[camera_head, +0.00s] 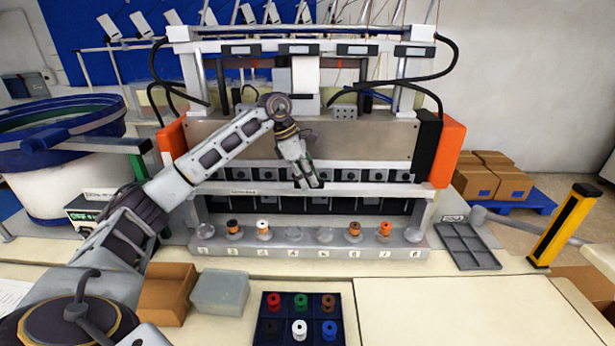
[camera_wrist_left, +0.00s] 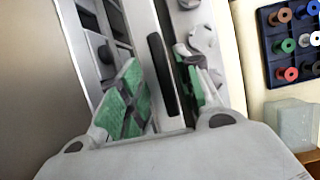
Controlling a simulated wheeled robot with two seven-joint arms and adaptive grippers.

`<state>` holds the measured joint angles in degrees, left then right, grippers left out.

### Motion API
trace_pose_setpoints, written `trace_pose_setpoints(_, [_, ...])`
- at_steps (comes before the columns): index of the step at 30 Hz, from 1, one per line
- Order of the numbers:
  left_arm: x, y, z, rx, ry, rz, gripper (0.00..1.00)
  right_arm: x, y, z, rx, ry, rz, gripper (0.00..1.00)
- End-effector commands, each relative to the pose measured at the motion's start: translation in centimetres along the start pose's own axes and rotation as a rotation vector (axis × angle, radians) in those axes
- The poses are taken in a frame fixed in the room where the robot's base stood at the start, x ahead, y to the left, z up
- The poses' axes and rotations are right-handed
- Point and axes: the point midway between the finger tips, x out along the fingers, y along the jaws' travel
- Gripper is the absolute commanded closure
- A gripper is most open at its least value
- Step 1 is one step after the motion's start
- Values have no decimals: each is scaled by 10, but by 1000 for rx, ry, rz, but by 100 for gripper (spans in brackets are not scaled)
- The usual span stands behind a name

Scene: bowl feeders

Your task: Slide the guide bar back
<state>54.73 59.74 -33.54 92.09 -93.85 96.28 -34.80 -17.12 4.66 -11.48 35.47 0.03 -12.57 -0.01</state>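The guide bar (camera_head: 375,190) is a long pale rail across the front of the machine, above the row of spool posts. It also shows in the left wrist view (camera_wrist_left: 143,30), with a dark strip on its face. My left gripper (camera_head: 308,184) is at the middle of the bar, pointing down. In the wrist view my left gripper (camera_wrist_left: 160,92) is open, with its green-padded fingers apart on either side of the bar. Whether either pad touches the bar cannot be told. My right gripper is not in view.
Below the bar, a grey base (camera_head: 290,252) carries several posts, some with spools. A dark spool tray (camera_head: 343,314), grey block (camera_head: 220,292) and brown box (camera_head: 166,290) stand in front. An empty grey tray (camera_head: 466,246) and yellow post (camera_head: 563,228) are at right.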

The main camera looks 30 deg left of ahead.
Motion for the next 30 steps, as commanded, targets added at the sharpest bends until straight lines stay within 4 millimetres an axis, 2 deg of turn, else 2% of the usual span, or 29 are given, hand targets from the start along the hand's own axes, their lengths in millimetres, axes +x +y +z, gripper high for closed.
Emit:
trace_pose_setpoints(8, [-14,0,0,0,-1,1,66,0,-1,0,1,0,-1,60])
trace_pose_setpoints(24, [-87,2,0,0,-2,3,66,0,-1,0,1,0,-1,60])
trace_pose_setpoints(30, [-108,2,0,-1,-2,3,66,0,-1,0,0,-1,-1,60])
